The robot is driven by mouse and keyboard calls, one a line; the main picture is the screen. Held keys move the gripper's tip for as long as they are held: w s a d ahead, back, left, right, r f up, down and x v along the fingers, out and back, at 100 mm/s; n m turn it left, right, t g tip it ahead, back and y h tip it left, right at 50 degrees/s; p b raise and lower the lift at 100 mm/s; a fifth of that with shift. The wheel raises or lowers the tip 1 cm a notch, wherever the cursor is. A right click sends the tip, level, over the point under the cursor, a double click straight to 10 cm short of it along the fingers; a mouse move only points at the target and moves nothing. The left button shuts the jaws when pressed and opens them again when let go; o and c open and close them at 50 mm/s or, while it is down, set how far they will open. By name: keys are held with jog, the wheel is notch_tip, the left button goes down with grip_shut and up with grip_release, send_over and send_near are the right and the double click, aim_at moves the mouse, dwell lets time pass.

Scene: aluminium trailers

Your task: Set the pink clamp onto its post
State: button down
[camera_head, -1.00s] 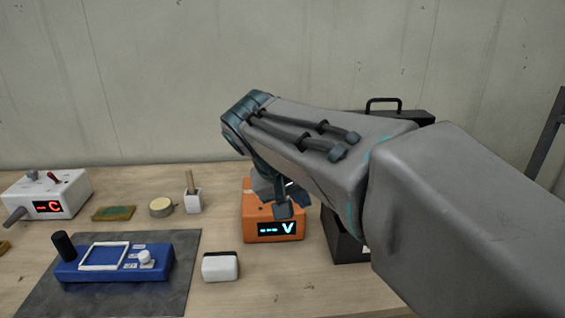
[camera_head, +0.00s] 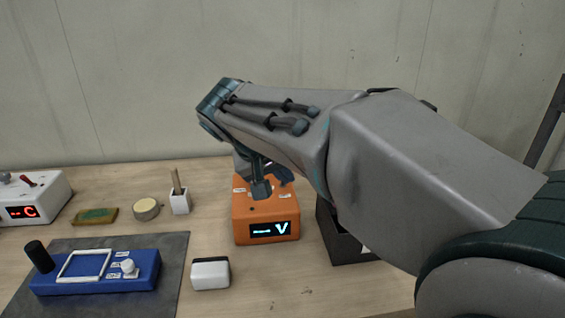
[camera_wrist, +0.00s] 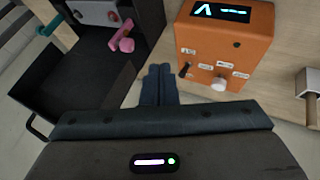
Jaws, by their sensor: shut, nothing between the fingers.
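The pink clamp (camera_wrist: 123,36) shows in the wrist view, inside or against the open black case, left of my gripper; I cannot tell what it rests on. My gripper (camera_wrist: 160,72) is shut and empty, its fingertips between the case and the orange meter (camera_wrist: 228,40). In the head view my gripper (camera_head: 262,187) hangs over the back part of the orange meter (camera_head: 265,212), and the clamp is hidden. A dark lever and a white knob (camera_wrist: 219,84) stand on the meter's top. I cannot tell which part is the clamp's post.
The black case (camera_head: 343,238) stands right of the meter, partly behind my arm. A white block (camera_head: 210,274), a blue device (camera_head: 95,273) on a dark mat, a small white holder (camera_head: 180,203), a round tin (camera_head: 146,209) and a white box (camera_head: 33,200) lie left.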

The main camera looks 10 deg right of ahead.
jog(key=w+d+f+p, duration=0.1)
jog(key=w+d+f, duration=0.2)
jog(key=d+f, duration=0.2)
jog(key=shift+d+f, duration=0.25)
jog(key=shift+d, duration=0.75)
jog(key=shift+w, duration=0.1)
